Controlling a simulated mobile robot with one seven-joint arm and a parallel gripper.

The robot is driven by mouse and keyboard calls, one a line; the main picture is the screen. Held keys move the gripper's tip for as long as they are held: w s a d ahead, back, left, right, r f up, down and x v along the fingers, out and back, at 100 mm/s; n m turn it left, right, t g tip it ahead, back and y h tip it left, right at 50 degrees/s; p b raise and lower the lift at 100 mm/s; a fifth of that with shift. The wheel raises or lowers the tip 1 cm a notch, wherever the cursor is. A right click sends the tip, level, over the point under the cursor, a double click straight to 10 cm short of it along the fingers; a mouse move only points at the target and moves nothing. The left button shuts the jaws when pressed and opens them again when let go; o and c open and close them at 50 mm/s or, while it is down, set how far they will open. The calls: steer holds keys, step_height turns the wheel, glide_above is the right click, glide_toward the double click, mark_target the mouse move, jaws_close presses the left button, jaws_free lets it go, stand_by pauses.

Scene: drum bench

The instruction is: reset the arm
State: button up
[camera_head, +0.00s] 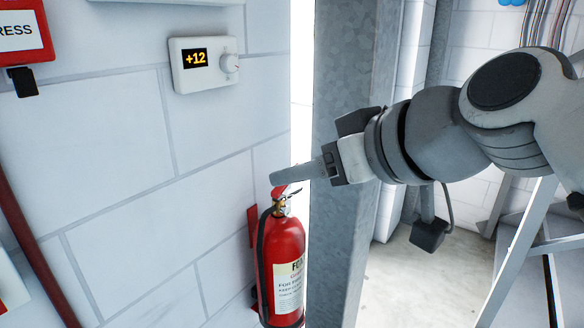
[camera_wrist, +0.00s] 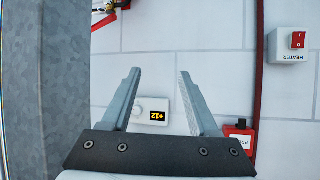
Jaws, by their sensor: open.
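My arm reaches in from the right in the head view. My gripper (camera_head: 275,179) points left toward the white wall, in front of the grey column and just above the fire extinguisher's top. In the wrist view my gripper (camera_wrist: 158,75) shows two grey fingers spread apart, with nothing between them but wall and a thermostat further off. The thermostat (camera_head: 203,62) is a white box on the wall reading "+12", with a round knob at its right. It also shows in the wrist view (camera_wrist: 150,110), partly between the fingers and apart from them.
A red fire extinguisher (camera_head: 284,262) hangs on the wall below my gripper. A grey metal column (camera_head: 340,240) stands behind the gripper. A red box (camera_head: 25,30) is at the upper left. The wrist view shows a heater switch (camera_wrist: 290,45) and a red pipe (camera_wrist: 260,75).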

steer(key=s+d+f+m+g+h+p, duration=0.4)
steer(key=s+d+f+m+h+p, duration=0.2)
steer(key=d+p, duration=0.3)
steer(key=shift+s+d+f+h+p, duration=0.2)
steer(key=shift+s+f+h+p, duration=0.3)
steer(key=shift+s+f+p, duration=0.3)
steer(key=shift+f, duration=0.15)
steer(key=shift+c, duration=0.9)
steer(key=shift+a, duration=0.1)
